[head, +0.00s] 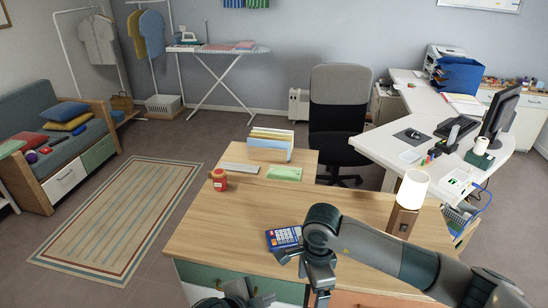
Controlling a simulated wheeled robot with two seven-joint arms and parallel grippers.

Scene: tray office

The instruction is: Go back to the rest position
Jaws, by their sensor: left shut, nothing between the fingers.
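My left gripper (243,297) is low in the head view, at the bottom edge, in front of the wooden desk (215,225). It is shut and empty, and part of it is cut off by the frame.
A red jar (219,181), a green pad (285,173) and a file holder (270,145) stand towards the desk's back. A lamp (410,190) stands at the right. A black chair (338,115) is behind. The striped rug (118,215) at left is clear.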

